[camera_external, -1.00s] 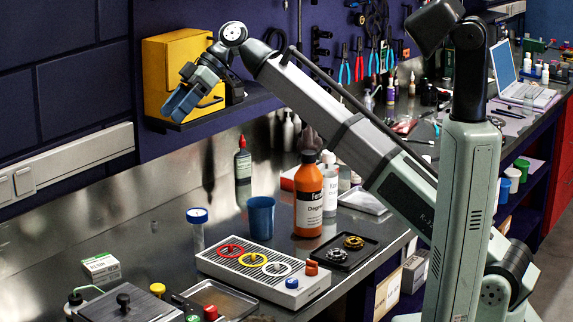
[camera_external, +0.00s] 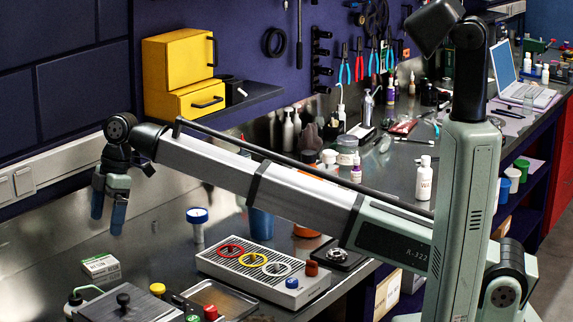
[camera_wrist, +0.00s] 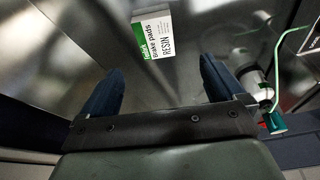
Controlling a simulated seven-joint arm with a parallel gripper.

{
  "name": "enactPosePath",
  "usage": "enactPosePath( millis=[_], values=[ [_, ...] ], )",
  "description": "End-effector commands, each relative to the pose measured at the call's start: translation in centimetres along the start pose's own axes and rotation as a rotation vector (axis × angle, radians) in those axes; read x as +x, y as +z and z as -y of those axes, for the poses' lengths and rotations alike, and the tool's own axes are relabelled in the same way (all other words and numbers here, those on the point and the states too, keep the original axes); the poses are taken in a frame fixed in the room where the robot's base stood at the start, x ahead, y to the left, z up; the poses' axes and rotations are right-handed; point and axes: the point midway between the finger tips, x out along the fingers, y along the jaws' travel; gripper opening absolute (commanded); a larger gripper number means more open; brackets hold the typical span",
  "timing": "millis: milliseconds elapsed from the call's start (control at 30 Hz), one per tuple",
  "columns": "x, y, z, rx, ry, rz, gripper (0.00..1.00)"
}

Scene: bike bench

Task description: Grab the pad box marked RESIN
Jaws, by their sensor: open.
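The pad box (camera_wrist: 154,36) is small, white and green; in the wrist view its label reads "brake pads" and "RESIN". It lies on the metal bench, and it also shows in the external view (camera_external: 101,266) at the lower left. My gripper (camera_external: 108,222) is above the bench, pointing down, over and a little behind the box in the picture. Its two blue fingers are apart with nothing between them. In the wrist view the gripper (camera_wrist: 160,82) has the box just beyond its fingertips, roughly centred between them, not touching.
A bottle with a green tube (camera_wrist: 262,95) stands right of the fingers in the wrist view. A blue-capped jar (camera_external: 197,224), a grey ribbed tray with coloured rings (camera_external: 215,268) and a metal tray (camera_external: 240,300) are to the right. The wall is close behind.

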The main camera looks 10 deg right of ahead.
Motion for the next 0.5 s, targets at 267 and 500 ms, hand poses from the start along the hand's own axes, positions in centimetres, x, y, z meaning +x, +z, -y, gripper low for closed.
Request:
enactPosePath(
  millis=[267,500],
  values=[
    [4.6,0.1,0.0,0.001,-0.001,0.000,0.96],
    [5.8,0.1,-0.2,0.002,0.000,-0.001,0.96]
  ],
)
